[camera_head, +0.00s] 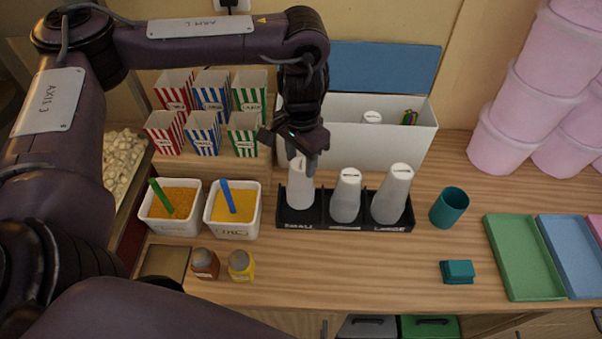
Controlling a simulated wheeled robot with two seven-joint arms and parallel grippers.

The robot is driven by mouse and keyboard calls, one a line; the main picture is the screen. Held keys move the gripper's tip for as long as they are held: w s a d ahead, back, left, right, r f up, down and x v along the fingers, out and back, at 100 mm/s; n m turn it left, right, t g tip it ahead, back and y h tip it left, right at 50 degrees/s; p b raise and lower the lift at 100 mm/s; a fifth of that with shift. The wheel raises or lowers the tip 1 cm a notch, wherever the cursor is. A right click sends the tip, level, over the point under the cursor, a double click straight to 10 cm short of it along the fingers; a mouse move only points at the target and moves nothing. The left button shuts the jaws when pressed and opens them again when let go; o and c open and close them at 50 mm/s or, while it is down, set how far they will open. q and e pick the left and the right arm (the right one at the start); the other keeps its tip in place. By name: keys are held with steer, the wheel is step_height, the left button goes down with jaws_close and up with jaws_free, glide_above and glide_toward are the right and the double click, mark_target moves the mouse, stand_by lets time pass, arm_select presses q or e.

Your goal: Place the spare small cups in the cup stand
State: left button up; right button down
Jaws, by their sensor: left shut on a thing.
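The black cup stand (346,224) stands mid-counter with three compartments side by side; the left one is labelled SMALL and the right one LARGE. White cups stand upright in the middle (346,196) and right (393,195) compartments. My left gripper (303,160) points down over the left compartment, shut on a white small cup (300,188). This cup is in or directly above the SMALL compartment; I cannot tell whether it is single or stacked, or whether it touches the base. The fingers partly hide its top. My right gripper is out of view.
Behind the stand is an open white box (410,145) holding a white item (372,117). Striped popcorn boxes (205,130) and two tubs (233,232) stand left. A teal cup (449,207) stands right, near green (522,258) and blue (572,255) trays. Counter right of the stand is partly clear.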

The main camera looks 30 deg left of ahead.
arm_select(q)
steer(key=shift+f+b, duration=0.35)
steer(key=shift+f, duration=2.1)
steer(key=shift+s+f, duration=0.1)
steer(key=o, duration=1.2)
steer(key=shift+o, duration=0.2)
step_height(320, 180, up, 12)
steer(key=shift+d+r+p, duration=0.1)
steer(key=shift+r+p, duration=0.05)
steer(key=shift+p, duration=0.3)
